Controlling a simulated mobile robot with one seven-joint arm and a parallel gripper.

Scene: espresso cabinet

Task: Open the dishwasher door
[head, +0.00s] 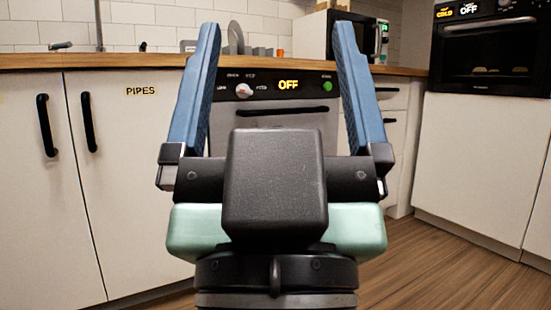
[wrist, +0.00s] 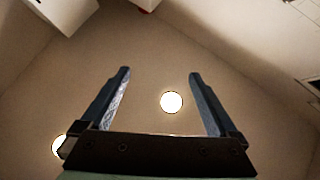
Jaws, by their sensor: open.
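The dishwasher (head: 315,123) is in the middle of the head view, partly hidden behind my gripper. It has a dark control panel with a knob (head: 243,90) and a display reading OFF (head: 288,85). A dark horizontal handle (head: 282,111) runs across the top of its pale door, and the door looks shut. My gripper (head: 279,50) is raised in front of the dishwasher, open and empty, with blue fingers pointing up. In the wrist view my gripper (wrist: 158,75) points at the ceiling, and the dishwasher does not show there.
White cabinets labelled PIPES (head: 141,91) with black handles stand to the left. A wooden counter (head: 120,61) runs above. An oven (head: 487,52) is at the right, a microwave (head: 372,38) on the counter. The wooden floor (head: 420,262) is clear at the right.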

